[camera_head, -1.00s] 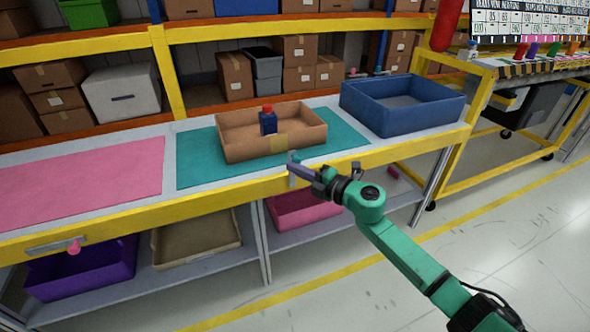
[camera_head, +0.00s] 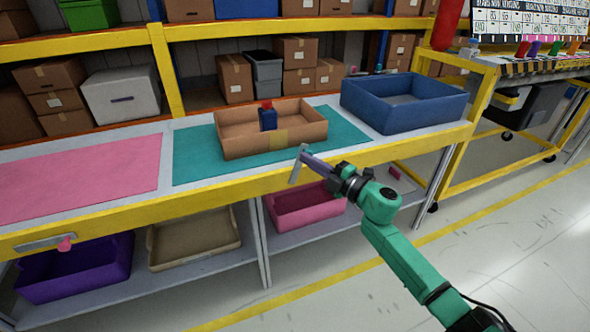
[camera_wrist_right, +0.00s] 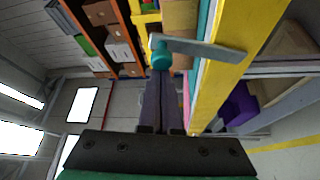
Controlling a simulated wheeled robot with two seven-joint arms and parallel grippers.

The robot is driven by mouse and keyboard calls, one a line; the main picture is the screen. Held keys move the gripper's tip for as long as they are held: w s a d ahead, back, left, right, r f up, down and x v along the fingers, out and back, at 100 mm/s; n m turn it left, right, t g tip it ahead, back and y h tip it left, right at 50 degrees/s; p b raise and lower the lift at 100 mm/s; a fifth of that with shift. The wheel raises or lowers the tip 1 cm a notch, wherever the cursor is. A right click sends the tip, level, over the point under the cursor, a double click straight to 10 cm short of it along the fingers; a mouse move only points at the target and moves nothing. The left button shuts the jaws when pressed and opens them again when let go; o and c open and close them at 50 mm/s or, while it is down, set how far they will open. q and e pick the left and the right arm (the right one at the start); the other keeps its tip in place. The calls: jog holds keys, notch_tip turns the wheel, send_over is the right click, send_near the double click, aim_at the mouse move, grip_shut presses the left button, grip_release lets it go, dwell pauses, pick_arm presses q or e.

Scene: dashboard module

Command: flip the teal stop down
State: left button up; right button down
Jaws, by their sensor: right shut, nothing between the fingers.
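The teal stop is a grey bar with a teal knob (camera_wrist_right: 161,53) at one end, at the yellow front edge of the table. In the head view its grey bar (camera_head: 297,168) stands steeply, tilted with its top to the right. The teal knob cannot be made out there. My right gripper (camera_head: 306,157) is shut and empty, its fingertips close by the upper end of the bar. In the right wrist view the shut fingers (camera_wrist_right: 163,82) point at the knob; I cannot tell whether they touch it. My left gripper is not in view.
A brown tray (camera_head: 232,147) with a blue, red-capped bottle (camera_head: 268,117) sits on the teal mat (camera_head: 190,158). A blue bin (camera_head: 420,121) stands to its right. A pink-knobbed stop (camera_head: 65,244) is on the front edge at the left. Bins fill the lower shelf.

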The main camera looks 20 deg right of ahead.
pick_arm(q)
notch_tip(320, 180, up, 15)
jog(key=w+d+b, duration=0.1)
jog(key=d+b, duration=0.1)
jog(key=b, duration=0.3)
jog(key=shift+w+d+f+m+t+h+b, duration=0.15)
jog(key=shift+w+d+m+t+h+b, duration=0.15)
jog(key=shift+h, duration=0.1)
pick_arm(e)
jog(key=d+f+m+t+h, duration=0.6)
jog(key=d+f+m+h, duration=0.1)
jog(key=m, duration=1.2)
notch_tip(320, 180, down, 2)
jog(key=shift+w+d+f+t, duration=0.25)
jog(key=shift+d+t, duration=0.15)
jog(key=shift+d, duration=0.2)
jog(key=shift+r, duration=0.15)
notch_tip(320, 180, up, 4)
jog(key=p, duration=0.3)
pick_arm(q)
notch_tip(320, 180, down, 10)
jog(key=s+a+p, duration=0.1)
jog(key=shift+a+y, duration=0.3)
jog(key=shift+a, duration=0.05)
pick_arm(e)
jog(key=a+v, duration=0.1)
jog(key=v, duration=0.9)
jog(key=shift+s+d+f, duration=0.25)
jog(key=shift+d, duration=0.05)
